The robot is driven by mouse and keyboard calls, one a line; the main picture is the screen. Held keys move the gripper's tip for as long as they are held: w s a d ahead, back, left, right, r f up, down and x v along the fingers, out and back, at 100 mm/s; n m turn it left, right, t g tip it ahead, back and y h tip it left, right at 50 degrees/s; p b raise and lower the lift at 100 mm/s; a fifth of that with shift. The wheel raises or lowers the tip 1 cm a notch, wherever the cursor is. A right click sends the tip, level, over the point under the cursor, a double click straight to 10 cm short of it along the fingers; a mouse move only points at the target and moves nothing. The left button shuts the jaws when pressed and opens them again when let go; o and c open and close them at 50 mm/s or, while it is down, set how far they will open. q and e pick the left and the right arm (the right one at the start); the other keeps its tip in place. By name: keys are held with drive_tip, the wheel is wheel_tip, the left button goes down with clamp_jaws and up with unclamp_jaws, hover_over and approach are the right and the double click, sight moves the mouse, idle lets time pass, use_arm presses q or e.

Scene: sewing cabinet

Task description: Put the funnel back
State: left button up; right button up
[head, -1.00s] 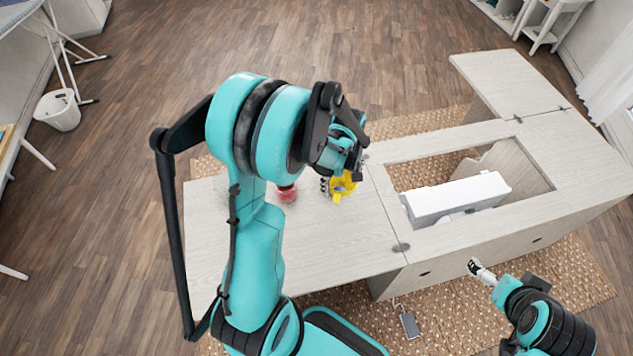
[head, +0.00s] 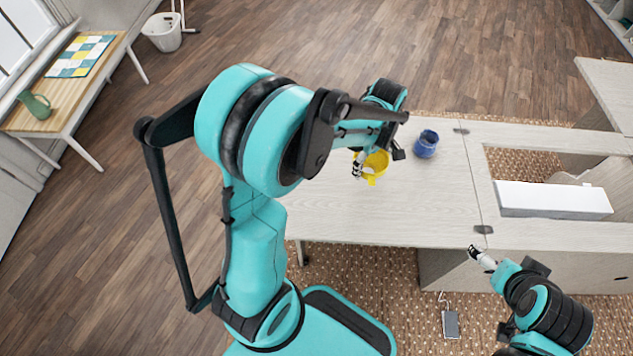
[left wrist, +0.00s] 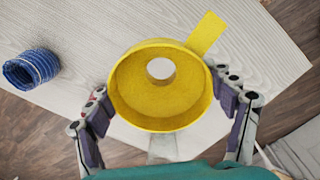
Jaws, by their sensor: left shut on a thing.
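The yellow funnel (head: 374,165) is over the left part of the pale tabletop in the head view. In the left wrist view the funnel (left wrist: 158,100) shows its round bowl, a pale spot at its centre and a flat tab at upper right. My left gripper (head: 362,160) is shut on the funnel, with a finger on each side of the bowl (left wrist: 172,112). Whether the funnel touches the tabletop is not clear. My right gripper (head: 482,258) is at the cabinet's front edge, too small to read.
A white machine (head: 552,200) sits in the cabinet opening. My left arm hides part of the table.

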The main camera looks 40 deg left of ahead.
use_arm(q)
drive_tip(key=a+f+b, duration=0.1)
drive_tip(key=a+f, duration=0.1)
drive_tip(key=a, duration=0.1)
drive_tip(key=s+a+f+b, duration=0.1)
drive_tip(key=a+f, duration=0.1)
drive_tip(key=a, duration=0.1)
drive_tip(key=s+a+f+b, duration=0.1)
drive_tip(key=a+f, duration=0.1)
drive_tip(key=a, duration=0.1)
drive_tip(key=shift+a, duration=0.25)
wheel_tip(320, 180, down, 4)
drive_tip(key=shift+a+f+b, duration=0.1)
drive_tip(key=shift+f+b, duration=0.05)
drive_tip(key=shift+b, duration=1)
drive_tip(key=shift+s, duration=0.1)
drive_tip(key=shift+f, duration=0.1)
drive_tip(key=o, duration=0.9)
